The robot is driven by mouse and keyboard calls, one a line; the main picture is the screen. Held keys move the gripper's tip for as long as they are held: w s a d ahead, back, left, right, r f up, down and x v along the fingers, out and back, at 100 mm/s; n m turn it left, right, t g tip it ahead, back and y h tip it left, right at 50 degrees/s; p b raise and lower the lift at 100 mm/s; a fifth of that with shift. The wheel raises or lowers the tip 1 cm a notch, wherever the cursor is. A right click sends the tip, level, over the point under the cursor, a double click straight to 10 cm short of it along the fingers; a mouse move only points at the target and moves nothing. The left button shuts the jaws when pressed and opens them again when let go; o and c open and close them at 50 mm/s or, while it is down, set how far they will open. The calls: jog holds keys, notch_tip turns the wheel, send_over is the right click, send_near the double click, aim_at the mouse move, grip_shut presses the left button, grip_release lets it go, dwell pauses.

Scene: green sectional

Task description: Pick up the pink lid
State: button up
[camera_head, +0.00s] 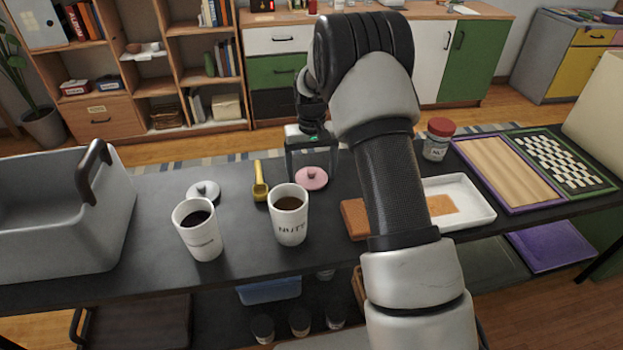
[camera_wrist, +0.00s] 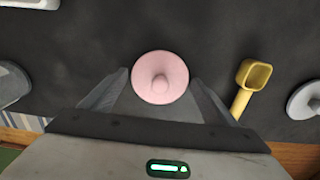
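The pink lid (camera_head: 311,178) is a round disc with a small knob on top. It lies on the black table (camera_head: 150,230), behind and to the right of the white cup marked NUTS (camera_head: 289,216). In the wrist view the lid (camera_wrist: 160,78) shows between and just beyond my gripper's two fingers. My gripper (camera_head: 311,172) is open, its fingers pointing down on either side of the lid. Whether the fingers touch the lid cannot be told. My arm covers part of the table to the right of the lid.
A yellow scoop (camera_head: 260,182) lies left of the lid, and a grey lid (camera_head: 204,190) farther left. A second cup (camera_head: 198,230), a grey bin (camera_head: 60,225), a red-capped jar (camera_head: 437,140), a white tray (camera_head: 480,213) and game boards (camera_head: 508,172) stand around.

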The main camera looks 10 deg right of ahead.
aim_at(311, 171)
jog(key=c, duration=0.7)
jog(key=shift+r, duration=0.1)
jog(key=shift+r, duration=0.35)
notch_tip(311, 171, up, 8)
jog(key=shift+f+p, duration=0.15)
jog(key=shift+p, duration=0.95)
jog(key=s+a+r+p, duration=0.4)
jog(key=s+r+p, duration=0.2)
jog(key=s+p, duration=0.25)
jog(key=s+a+r+p, duration=0.4)
jog(key=s+r+p, duration=0.25)
jog(key=s, duration=0.25)
jog(key=shift+n, duration=0.4)
jog(key=shift+w+a+f+b, duration=0.15)
jog(key=shift+f+b, duration=0.95)
jog(key=shift+f, duration=0.8)
jog(key=shift+s+a+f+b, duration=0.1)
jog(key=shift+f+b, duration=1)
jog(key=shift+f, duration=0.75)
